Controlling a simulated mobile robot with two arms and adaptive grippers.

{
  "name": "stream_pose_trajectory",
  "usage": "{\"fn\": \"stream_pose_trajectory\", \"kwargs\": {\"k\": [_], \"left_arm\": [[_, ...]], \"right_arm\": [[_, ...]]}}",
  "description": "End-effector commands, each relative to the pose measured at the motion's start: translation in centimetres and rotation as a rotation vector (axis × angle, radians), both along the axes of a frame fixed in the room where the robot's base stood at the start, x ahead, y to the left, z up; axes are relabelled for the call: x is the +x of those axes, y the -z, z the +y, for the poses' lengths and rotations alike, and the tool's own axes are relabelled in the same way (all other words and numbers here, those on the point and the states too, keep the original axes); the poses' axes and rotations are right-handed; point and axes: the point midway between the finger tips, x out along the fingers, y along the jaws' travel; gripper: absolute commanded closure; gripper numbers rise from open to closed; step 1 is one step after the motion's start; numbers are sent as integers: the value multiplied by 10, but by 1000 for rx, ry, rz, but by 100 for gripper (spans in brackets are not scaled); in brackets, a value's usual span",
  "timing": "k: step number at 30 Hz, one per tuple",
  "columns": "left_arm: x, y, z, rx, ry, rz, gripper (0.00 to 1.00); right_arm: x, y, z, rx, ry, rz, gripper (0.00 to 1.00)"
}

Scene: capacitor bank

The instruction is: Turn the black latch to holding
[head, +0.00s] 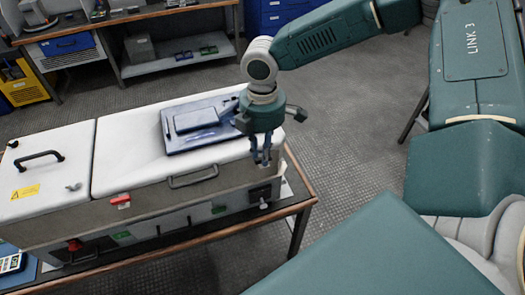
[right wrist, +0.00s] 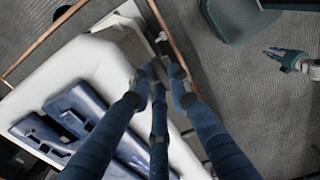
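My right gripper (head: 260,158) points down at the upper front edge of the long grey case (head: 230,185), near its right end. In the right wrist view its blue fingers (right wrist: 160,78) come close together over the case's edge. Whether they hold anything is hidden. A small black part (right wrist: 163,46) shows just beyond the fingertips; I cannot tell whether it is the black latch. In the head view a dark panel (head: 260,193) sits below the fingers. My left gripper (right wrist: 278,56) shows small at the right of the right wrist view, fingers apart, over the floor.
A blue tray (head: 185,140) lies on the white lid. A metal handle (head: 193,177), a red latch (head: 121,200) and a red knob (head: 74,246) are on the case's front. A black handle (head: 40,157) is on the left lid. Floor to the right is clear.

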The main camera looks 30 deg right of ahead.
Motion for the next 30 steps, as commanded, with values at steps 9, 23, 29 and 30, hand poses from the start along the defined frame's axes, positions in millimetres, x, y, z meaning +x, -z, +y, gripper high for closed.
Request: {"fn": "stream_pose_trajectory", "kwargs": {"k": [9,23,29,30], "left_arm": [[0,6,0,0,0,-1,74],[0,5,0,0,-1,-1,74],[-2,6,3,2,-1,3,74],[-2,6,2,2,-1,2,74]], "right_arm": [[0,0,-1,-1,132,-2,100],[0,-1,-1,0,139,-1,74],[1,-4,0,0,139,-2,74],[1,-7,0,0,139,-2,74]]}}
